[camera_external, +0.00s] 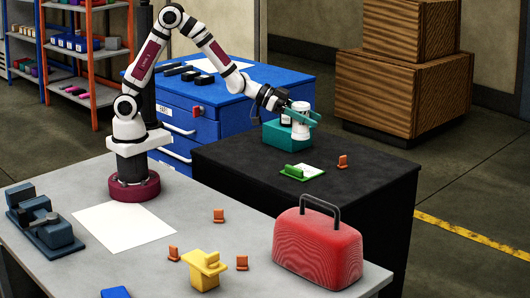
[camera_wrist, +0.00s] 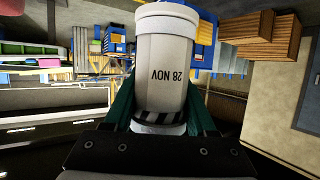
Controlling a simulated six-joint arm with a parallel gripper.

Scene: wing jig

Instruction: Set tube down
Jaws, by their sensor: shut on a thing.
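The tube is white with a wide cap, and it shows in the external view (camera_external: 301,106) above the black table, near a teal block (camera_external: 283,138). My gripper (camera_external: 302,117) has green-teal fingers, shut around the tube's middle. The tube looks upright; whether its lower end touches anything is unclear. In the wrist view the tube (camera_wrist: 165,65) sits between the two fingers of my gripper (camera_wrist: 166,108). Its label reads "28 NOV" upside down, and a black-and-white striped band shows lower down. Fingers and tube partly hide the teal block's top.
A blue cabinet (camera_external: 290,80) stands behind. A red case (camera_external: 318,248) and a yellow block (camera_external: 204,270) stand on the grey table. The black table's front is clear.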

